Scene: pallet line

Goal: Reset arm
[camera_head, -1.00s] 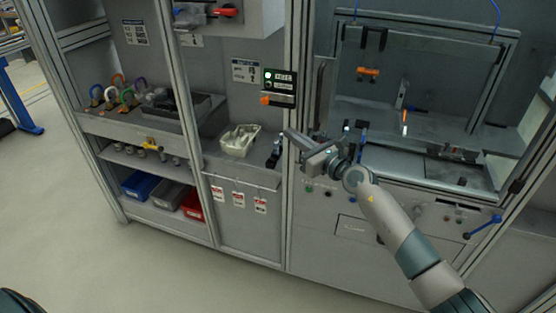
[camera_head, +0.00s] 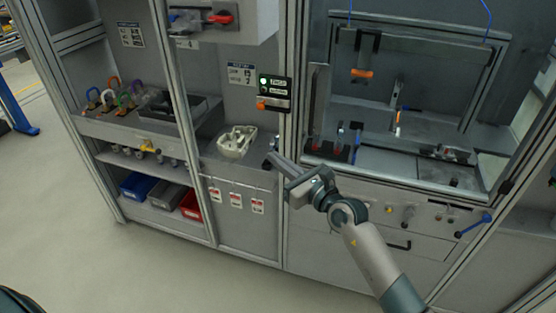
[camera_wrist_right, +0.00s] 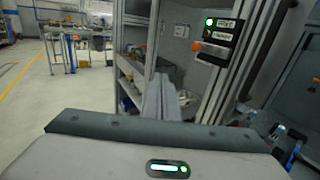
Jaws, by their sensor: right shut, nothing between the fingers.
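My right arm comes in from the lower right of the head view. Its gripper (camera_head: 274,158) is shut and empty, in front of the cabinet and close to the vertical post between the shelf bay and the large machine bay. In the right wrist view the shut fingers (camera_wrist_right: 160,98) point away towards the shelf bay. A control box with a lit green light and an orange switch (camera_head: 274,92) is above the gripper; it also shows in the right wrist view (camera_wrist_right: 215,40). I cannot see my left gripper.
A cream tray (camera_head: 237,141) sits on the ledge left of the gripper. Red tags (camera_head: 236,199) hang below it. Blue, grey and red bins (camera_head: 172,194) are on the lower shelf. A blue-handled lever (camera_head: 474,226) sticks out at the right. The floor at front left is clear.

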